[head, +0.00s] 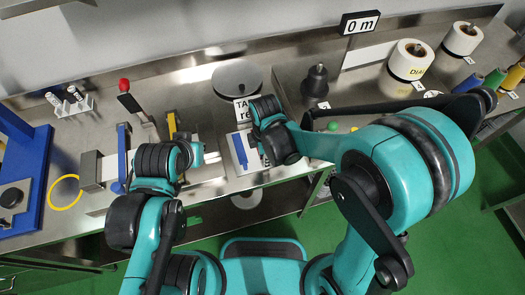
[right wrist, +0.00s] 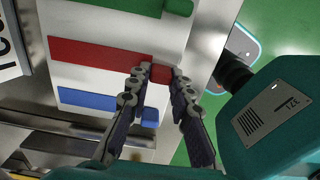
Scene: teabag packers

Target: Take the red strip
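The red strip (right wrist: 95,54) lies flat across a white panel (right wrist: 75,82) in the right wrist view, between a green strip and a blue strip. A short red tab shows at its right end. My right gripper (right wrist: 161,70) is over that tab, its two fingertips apart, one on each side of the red end. I cannot tell whether the fingers touch it. In the head view my right wrist hides part of this panel (head: 237,152). My left gripper (head: 198,155) is to the left of it, its fingers not clearly visible.
The green strip (right wrist: 125,7) and the blue strip (right wrist: 85,101) flank the red one. A round grey plate (head: 237,77) stands behind. A red-topped lever (head: 125,88) and a blue stand (head: 38,170) are at left. White spools (head: 410,60) are at right. Green floor lies beyond the bench's front edge.

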